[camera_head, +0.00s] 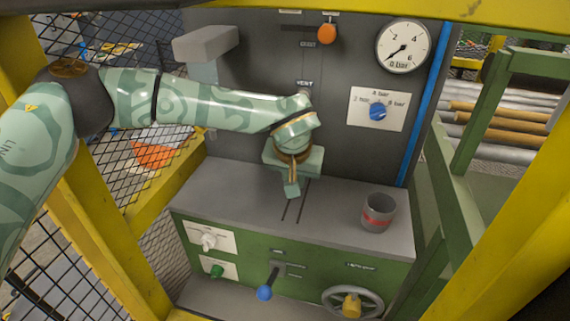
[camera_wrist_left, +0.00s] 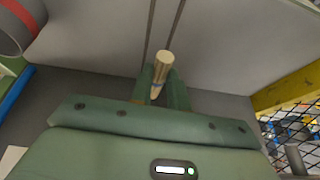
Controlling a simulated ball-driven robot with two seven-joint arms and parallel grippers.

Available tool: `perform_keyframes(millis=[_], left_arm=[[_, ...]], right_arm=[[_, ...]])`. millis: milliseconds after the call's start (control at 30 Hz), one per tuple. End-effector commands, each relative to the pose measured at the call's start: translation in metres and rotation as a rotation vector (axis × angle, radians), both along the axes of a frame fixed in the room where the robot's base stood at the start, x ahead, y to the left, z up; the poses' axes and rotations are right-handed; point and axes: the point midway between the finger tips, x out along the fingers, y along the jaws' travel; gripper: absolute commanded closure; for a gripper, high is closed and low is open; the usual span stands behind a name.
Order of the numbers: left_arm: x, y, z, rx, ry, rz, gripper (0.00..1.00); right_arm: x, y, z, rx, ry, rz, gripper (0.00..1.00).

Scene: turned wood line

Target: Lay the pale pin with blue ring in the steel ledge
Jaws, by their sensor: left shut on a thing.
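My left gripper (camera_head: 291,188) points down above the grey worktop, in front of the upright panel. In the left wrist view its fingers (camera_wrist_left: 162,92) are shut on the pale pin (camera_wrist_left: 164,66), whose round end sticks out beyond the fingertips. A small bluish patch shows on the pin between the fingers; most of the ring is hidden. I cannot make out the pin in the head view. A grey ledge-like block (camera_head: 205,42) juts from the panel's upper left; I cannot tell for sure that it is the steel ledge. My right gripper is not in view.
A grey cup with a red band (camera_head: 379,214) stands on the worktop (camera_head: 235,195) at right. Two dark slots run across the worktop below the gripper. Yellow posts and mesh flank the left.

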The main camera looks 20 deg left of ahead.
Motion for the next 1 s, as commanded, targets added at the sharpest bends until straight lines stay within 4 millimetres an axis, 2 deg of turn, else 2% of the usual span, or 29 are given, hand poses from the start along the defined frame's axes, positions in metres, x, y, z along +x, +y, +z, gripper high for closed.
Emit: perform_keyframes(millis=[67, 133, 233, 400, 467, 633, 1000], left_arm=[[0.000, -0.001, 0.000, 0.000, -0.001, -0.004, 1.00], [0.000, -0.002, -0.002, -0.001, -0.001, -0.006, 1.00], [0.000, -0.002, -0.007, 0.000, -0.001, -0.005, 1.00], [0.000, -0.001, -0.022, 0.000, 0.000, -0.004, 1.00], [0.000, -0.002, -0.029, -0.001, 0.000, -0.005, 1.00], [-0.001, -0.002, -0.047, -0.001, 0.001, -0.005, 1.00], [-0.001, -0.002, -0.058, -0.001, -0.003, -0.004, 1.00]], right_arm=[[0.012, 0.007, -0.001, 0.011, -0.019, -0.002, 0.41], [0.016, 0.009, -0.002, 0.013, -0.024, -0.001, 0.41], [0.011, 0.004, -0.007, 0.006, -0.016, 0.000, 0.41], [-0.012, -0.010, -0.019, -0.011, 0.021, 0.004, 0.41], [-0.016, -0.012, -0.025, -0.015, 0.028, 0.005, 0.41], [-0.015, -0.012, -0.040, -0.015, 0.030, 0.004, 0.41], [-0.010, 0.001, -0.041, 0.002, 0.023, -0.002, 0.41]])
